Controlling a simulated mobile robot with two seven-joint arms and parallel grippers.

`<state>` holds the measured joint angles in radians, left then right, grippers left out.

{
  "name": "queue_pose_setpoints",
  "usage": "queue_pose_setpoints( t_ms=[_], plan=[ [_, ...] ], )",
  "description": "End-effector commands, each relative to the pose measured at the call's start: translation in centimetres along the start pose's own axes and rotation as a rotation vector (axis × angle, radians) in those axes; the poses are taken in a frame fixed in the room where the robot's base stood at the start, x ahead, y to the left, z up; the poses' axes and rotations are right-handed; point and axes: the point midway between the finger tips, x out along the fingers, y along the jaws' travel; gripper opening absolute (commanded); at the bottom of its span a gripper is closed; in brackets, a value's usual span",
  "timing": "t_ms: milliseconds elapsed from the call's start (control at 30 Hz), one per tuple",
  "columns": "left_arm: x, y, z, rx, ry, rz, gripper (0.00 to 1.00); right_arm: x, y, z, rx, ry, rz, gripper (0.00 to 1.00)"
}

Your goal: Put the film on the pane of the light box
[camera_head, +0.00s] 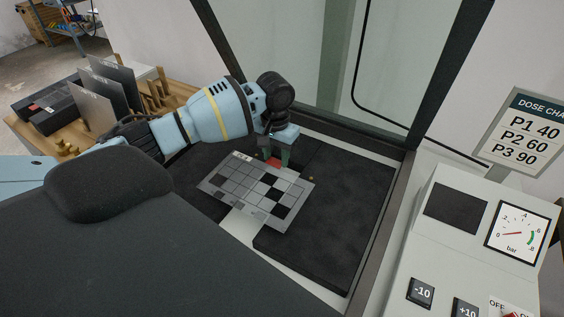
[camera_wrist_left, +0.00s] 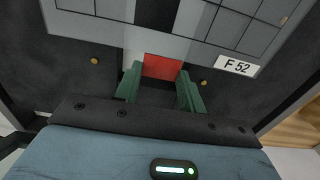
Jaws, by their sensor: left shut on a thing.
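The film is a thin grey sheet (camera_head: 232,189) with a grid of light, grey and black squares. It also fills the top of the left wrist view (camera_wrist_left: 110,10), with a white label "F 52" and a red tab (camera_wrist_left: 163,67). My left gripper (camera_head: 277,157) is shut on the red tab at the film's far edge; its green fingers flank the tab in the left wrist view (camera_wrist_left: 159,88). The film is over black pads (camera_head: 335,215) with a pale strip (camera_head: 240,226) between them. I cannot tell whether it touches them. No lit pane is clearly visible. My right gripper is out of view.
A dark frame with a glass panel (camera_head: 290,40) stands behind the pads. A control console (camera_head: 430,225) with a gauge and buttons is on the right, below a dose sign (camera_head: 525,135). A wooden bench with upright grey plates (camera_head: 92,108) is at the left.

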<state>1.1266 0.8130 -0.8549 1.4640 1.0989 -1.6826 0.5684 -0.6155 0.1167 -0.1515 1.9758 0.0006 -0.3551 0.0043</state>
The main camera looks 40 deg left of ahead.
Motion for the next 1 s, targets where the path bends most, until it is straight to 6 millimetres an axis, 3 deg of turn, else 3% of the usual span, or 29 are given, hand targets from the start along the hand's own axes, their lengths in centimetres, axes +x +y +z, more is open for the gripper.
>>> queue_pose_setpoints(
  t_ms=[367,600,1000],
  plan=[
    [0.1,0.9,-1.2,0.001,0.0,0.001,0.18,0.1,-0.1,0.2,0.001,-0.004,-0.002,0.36],
    [3.4,0.8,-1.1,0.0,-0.002,-0.002,0.18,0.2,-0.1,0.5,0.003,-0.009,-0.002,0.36],
    [3.8,0.8,-1.2,0.0,0.001,0.0,0.18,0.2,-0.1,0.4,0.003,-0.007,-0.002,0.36]
  ],
)
